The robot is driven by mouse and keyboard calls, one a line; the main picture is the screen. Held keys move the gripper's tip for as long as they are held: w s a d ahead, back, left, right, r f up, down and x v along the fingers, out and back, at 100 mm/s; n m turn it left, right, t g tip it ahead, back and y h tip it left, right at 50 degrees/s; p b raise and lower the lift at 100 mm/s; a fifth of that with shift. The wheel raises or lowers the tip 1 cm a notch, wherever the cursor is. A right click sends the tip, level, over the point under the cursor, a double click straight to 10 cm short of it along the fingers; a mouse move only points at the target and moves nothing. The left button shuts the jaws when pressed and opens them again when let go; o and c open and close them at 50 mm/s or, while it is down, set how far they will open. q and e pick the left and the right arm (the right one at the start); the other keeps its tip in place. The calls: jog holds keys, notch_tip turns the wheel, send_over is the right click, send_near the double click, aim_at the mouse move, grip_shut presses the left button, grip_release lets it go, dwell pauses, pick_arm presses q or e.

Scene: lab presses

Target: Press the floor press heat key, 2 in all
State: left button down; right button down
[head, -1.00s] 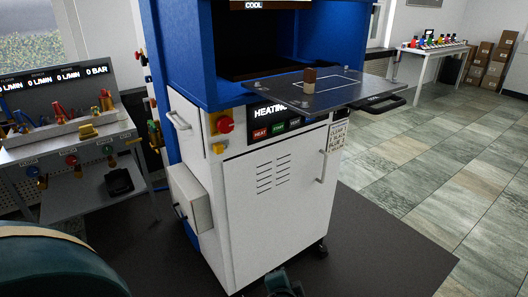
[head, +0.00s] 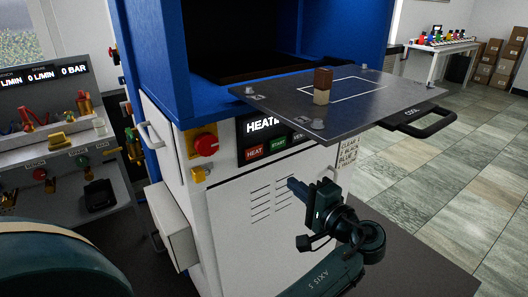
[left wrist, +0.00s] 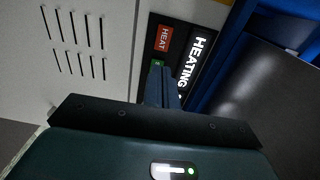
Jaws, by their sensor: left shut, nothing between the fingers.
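The floor press (head: 235,230) is a white cabinet with a blue frame above. Its red HEAT key (head: 254,152) sits on the black panel, left of the green START key (head: 278,142), under a display (head: 262,124) reading HEATING, partly cut off by the platen. My left gripper (head: 292,184) is shut and empty, below the keys. In the left wrist view the HEAT key (left wrist: 165,38) lies beyond the shut fingertips (left wrist: 157,66), which partly cover the green key; I cannot tell if they touch the panel. My right gripper is not in view.
A metal plate (head: 370,100) with a brown and cream block (head: 322,86) juts out above the panel, with a black handle (head: 425,123). A red knob (head: 206,145) is left of the keys. A bench with valves (head: 60,150) stands at left. Open tiled floor lies right.

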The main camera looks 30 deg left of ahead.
pick_arm(q)
jog(key=shift+w+r, duration=0.1)
jog(key=shift+r, duration=0.2)
jog(key=p, duration=0.2)
send_near(255, 152)
jog(key=x, duration=0.6)
jog(key=shift+w+a, duration=0.15)
jog(key=shift+a, duration=0.25)
